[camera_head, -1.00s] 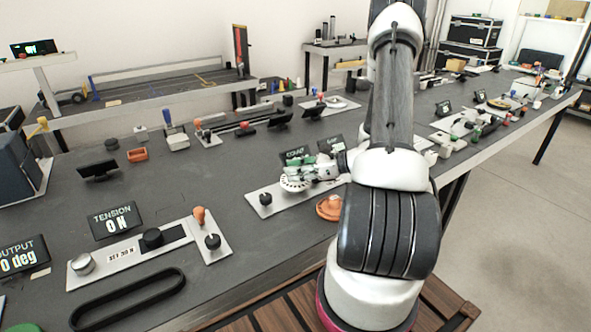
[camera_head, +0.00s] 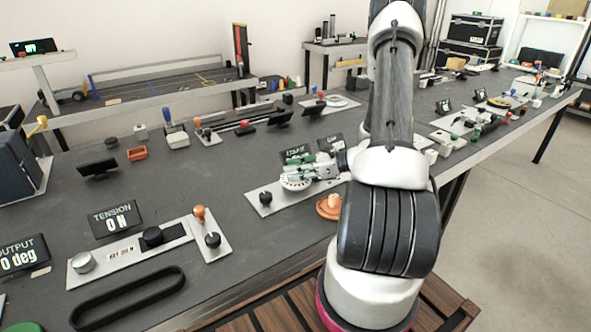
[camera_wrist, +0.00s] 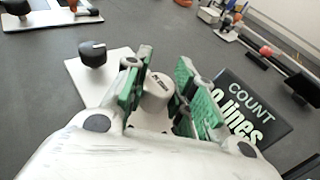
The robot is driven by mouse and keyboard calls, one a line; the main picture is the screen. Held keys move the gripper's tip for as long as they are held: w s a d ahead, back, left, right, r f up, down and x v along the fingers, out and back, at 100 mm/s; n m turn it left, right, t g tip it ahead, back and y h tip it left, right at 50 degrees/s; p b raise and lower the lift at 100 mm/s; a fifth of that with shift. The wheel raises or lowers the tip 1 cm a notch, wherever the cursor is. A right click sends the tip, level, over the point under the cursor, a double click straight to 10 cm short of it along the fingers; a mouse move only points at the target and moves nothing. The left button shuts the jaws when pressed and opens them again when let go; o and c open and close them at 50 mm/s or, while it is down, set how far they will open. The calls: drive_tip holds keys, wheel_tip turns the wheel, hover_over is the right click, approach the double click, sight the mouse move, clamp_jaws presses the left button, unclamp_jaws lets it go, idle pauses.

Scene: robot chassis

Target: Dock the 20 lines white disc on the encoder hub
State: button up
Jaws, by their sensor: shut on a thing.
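The white disc (camera_head: 295,183) shows in the head view with dark marks on its rim, low over the encoder plate (camera_head: 266,206). In the wrist view its pale grip, a short cylinder with small dark print (camera_wrist: 157,92), stands between the green finger pads. My gripper (camera_wrist: 160,84) is shut on it; the gripper also shows in the head view (camera_head: 306,166). The hub under the disc is hidden, so I cannot tell whether the disc touches it. A display (camera_wrist: 250,112) reading "COUNT" and "0 lines" stands right of the fingers.
A black knob (camera_wrist: 93,53) stands on the plate's left end. An orange round holder (camera_head: 328,208) with a pale peg lies near the table's front edge. The tension station (camera_head: 130,255) and a black belt (camera_head: 127,298) are at left.

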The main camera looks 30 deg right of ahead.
drive_tip(key=shift+f, duration=0.5)
drive_tip(key=o, duration=0.8)
drive_tip(key=shift+c, duration=0.2)
drive_tip(key=v, duration=1.1)
idle(0.3)
